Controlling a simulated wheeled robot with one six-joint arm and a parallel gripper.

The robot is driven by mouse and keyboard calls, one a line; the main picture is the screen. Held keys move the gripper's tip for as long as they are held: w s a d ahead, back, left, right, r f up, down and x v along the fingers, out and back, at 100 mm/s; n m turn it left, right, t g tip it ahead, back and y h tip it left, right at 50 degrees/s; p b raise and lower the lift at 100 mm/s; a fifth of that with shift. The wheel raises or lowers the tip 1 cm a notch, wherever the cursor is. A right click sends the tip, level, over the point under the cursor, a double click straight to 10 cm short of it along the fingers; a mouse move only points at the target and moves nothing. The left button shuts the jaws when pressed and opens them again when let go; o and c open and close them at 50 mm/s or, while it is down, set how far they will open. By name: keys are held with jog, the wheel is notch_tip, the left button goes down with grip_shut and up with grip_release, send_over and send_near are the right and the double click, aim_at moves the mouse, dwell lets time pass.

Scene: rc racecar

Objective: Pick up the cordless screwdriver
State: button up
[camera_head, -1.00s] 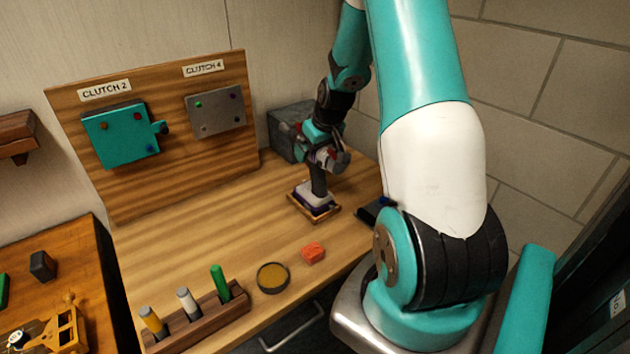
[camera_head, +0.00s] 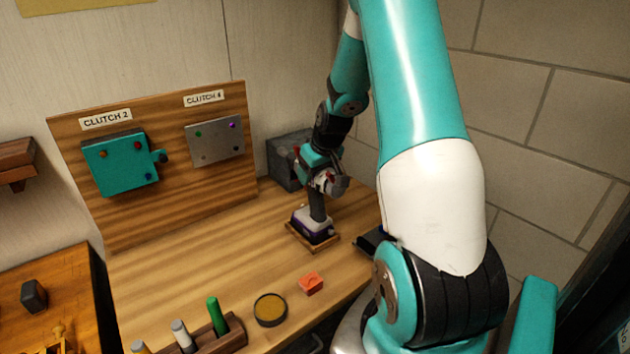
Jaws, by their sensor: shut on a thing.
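The cordless screwdriver (camera_head: 316,209) stands upright at the back right of the wooden bench, its dark handle above a pale and purple base. Its base is on or just over a small wooden tray (camera_head: 329,247); I cannot tell if there is a gap. My gripper (camera_head: 322,179) is shut on the upper part of the screwdriver, coming from above. The fingers and the tool's head overlap, so the exact grip is partly hidden.
A grey block (camera_head: 284,163) stands behind my gripper. An upright board (camera_head: 180,208) with two plates is at the back left. An orange block (camera_head: 311,283), a round tin (camera_head: 270,309) and a rack (camera_head: 222,340) with coloured sticks lie in front. The middle bench is clear.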

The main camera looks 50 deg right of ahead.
notch_tip(320, 180, up, 23)
jog(key=shift+r, duration=0.2)
dwell(0.7)
